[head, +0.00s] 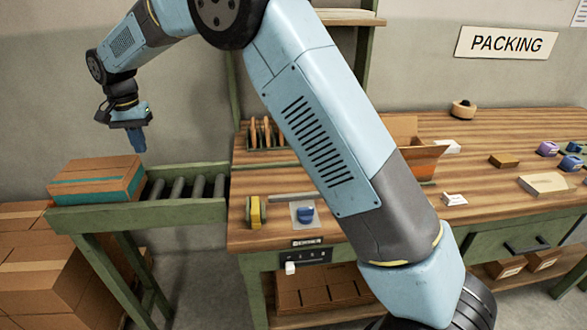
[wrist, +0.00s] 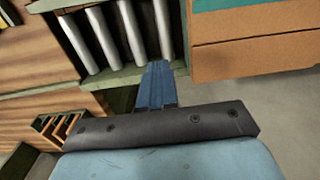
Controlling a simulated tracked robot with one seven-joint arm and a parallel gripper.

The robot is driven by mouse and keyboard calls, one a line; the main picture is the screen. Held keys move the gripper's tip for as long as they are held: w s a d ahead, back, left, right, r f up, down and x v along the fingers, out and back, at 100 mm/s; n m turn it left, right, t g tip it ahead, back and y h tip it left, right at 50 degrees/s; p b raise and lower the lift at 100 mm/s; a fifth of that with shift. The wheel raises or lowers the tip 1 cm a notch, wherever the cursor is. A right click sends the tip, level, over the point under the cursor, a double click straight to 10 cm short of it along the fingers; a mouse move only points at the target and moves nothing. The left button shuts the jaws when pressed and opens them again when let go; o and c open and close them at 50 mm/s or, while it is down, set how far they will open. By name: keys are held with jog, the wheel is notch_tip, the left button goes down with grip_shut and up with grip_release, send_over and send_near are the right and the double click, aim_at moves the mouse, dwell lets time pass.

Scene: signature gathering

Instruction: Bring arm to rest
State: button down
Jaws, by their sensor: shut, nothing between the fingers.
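My gripper (head: 137,142) hangs at the end of my arm at the upper left of the head view, pointing down above the roller conveyor. Its blue fingers are shut together with nothing between them. In the wrist view the shut fingers (wrist: 157,72) show at the centre, in front of the rollers. My arm reaches from the lower right up and across to the left in the head view. The gripper is apart from the brown box (head: 95,180) with a teal stripe, which sits at the left end of the conveyor.
The roller conveyor (head: 190,187) meets the wooden bench (head: 370,232), which holds a tape roll (head: 256,211), a blue item on a grey plate (head: 305,214) and small blocks. Stacked cartons (head: 40,270) stand at the lower left. My arm hides part of the bench. The wall behind bears a PACKING sign (head: 506,43).

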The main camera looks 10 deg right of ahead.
jog(key=shift+r, duration=0.7)
jog(key=s+d+r+t, duration=0.15)
jog(key=d+r, duration=0.35)
jog(key=d, duration=0.6)
jog(key=s+d+r, duration=0.2)
jog(key=d+r, duration=0.4)
jog(key=d, duration=0.5)
jog(key=s+d+r+t, duration=0.15)
jog(key=d+r, duration=0.35)
jog(key=d, duration=0.6)
jog(key=s+d+f+t, duration=0.1)
jog(key=s+d+f, duration=0.1)
jog(key=s+d, duration=0.9)
jog(key=s+d+f+t, duration=0.1)
jog(key=s+d+f, duration=0.1)
jog(key=s+d, duration=0.8)
jog(key=shift+s+d+f+t, duration=0.3)
jog(key=shift+s+d, duration=0.1)
jog(key=shift+s, duration=0.75)
